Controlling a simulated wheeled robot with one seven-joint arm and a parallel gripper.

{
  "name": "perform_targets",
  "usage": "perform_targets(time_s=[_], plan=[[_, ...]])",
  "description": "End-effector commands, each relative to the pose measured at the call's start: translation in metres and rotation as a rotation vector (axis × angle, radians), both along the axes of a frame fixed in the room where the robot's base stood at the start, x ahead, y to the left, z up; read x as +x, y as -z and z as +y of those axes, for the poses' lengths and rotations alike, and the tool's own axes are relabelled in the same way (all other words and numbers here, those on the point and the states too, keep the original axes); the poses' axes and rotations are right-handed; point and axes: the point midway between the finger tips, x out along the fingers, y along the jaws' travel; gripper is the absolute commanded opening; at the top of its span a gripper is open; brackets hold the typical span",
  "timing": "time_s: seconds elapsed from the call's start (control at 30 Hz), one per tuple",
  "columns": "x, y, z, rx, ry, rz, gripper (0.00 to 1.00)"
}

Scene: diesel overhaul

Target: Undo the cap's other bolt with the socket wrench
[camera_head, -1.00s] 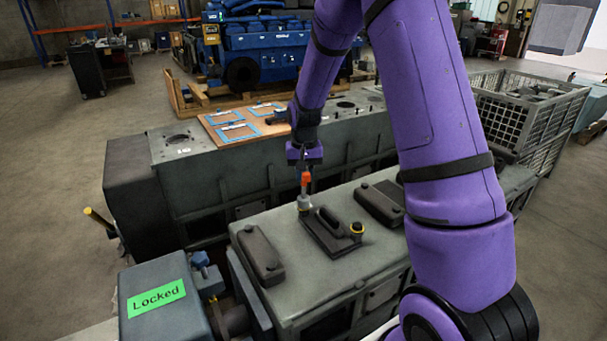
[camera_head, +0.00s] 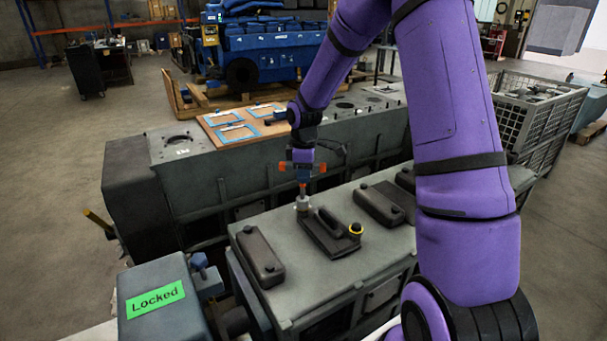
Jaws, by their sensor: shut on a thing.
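My gripper (camera_head: 303,168) points down, shut on the socket wrench (camera_head: 302,202). The wrench stands upright, with its grey socket at the far-left end of the dark cap (camera_head: 325,242). The socket hides whatever bolt is under it. The cap has a raised handle and lies on top of the grey engine block (camera_head: 295,293).
Similar dark covers flank the cap, one on the left (camera_head: 260,257) and one on the right (camera_head: 384,203). A green "Locked" label (camera_head: 155,300) is on a box at front left. Behind are a board with blue-framed outlines (camera_head: 214,121) and a wire crate (camera_head: 545,115).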

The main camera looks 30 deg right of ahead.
Motion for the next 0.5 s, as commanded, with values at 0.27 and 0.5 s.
perform_targets(time_s=[0.27, 0.5], plan=[[0.0, -0.0002, -0.001, -0.001, -0.32, 0.0, 0.0], [0.0, -0.0005, -0.0006, -0.001, -0.358, 0.0, 0.0]])
